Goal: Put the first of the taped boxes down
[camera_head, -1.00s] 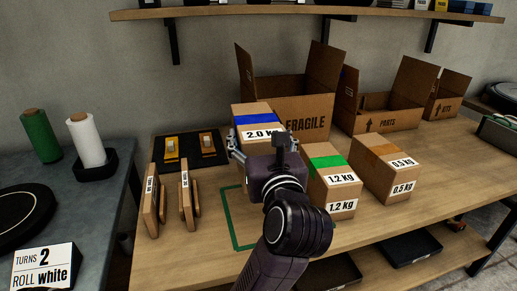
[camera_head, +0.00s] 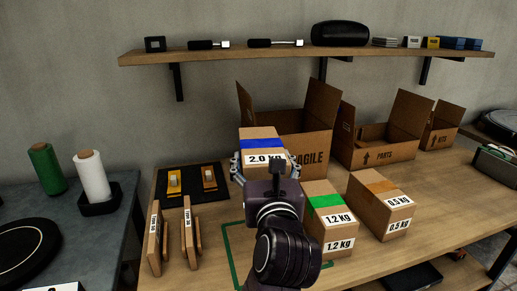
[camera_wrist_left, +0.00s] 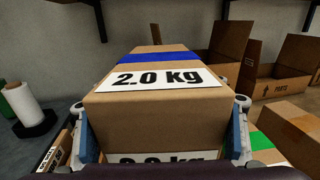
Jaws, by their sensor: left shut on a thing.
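My left gripper (camera_head: 264,172) is shut on a cardboard box (camera_head: 258,133) with blue tape and a "2.0 kg" label. In the left wrist view this box (camera_wrist_left: 150,104) sits level between the two fingers. It is in front of the open FRAGILE carton (camera_head: 310,128) and hides part of it; its underside is hidden. A green-taped 1.2 kg box (camera_head: 318,188) and an orange-taped 0.5 kg box (camera_head: 372,200) stand on the bench to the right. A green outline (camera_head: 228,255) on the bench is partly hidden by my arm. My right gripper is out of view.
Open PARTS (camera_head: 385,154) and KITS (camera_head: 443,135) cartons stand at the back right. A black mat (camera_head: 191,192) with two orange-yellow items lies left of the held box. Flat upright packages (camera_head: 188,235) stand at the front left. A wall shelf (camera_head: 300,53) runs above.

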